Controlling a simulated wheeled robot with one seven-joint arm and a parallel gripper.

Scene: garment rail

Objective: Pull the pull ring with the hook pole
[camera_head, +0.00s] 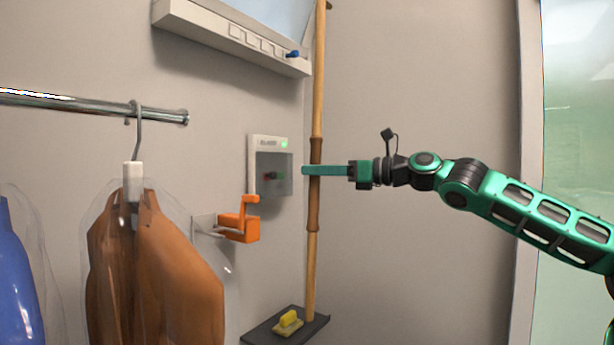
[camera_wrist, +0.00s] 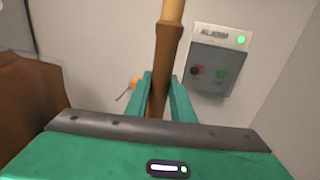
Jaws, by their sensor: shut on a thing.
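The hook pole (camera_head: 313,265) is a long wooden pole with a darker brown grip section, standing nearly upright near the wall. Its top runs out of the head view, and its foot is at a dark tray on the floor side. My gripper (camera_head: 310,170) is shut on the pole at the brown section. In the wrist view the pole (camera_wrist: 168,45) passes between the two green fingers of my gripper (camera_wrist: 160,85). I cannot make out the pull ring in either view.
An alarm panel (camera_head: 252,152) with a green light is on the wall just behind the pole. An orange bracket (camera_head: 240,228) sticks out left of it. A brown garment (camera_head: 150,260) hangs from the rail (camera_head: 70,103). A dark tray (camera_head: 262,332) holds a yellow item (camera_head: 288,322).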

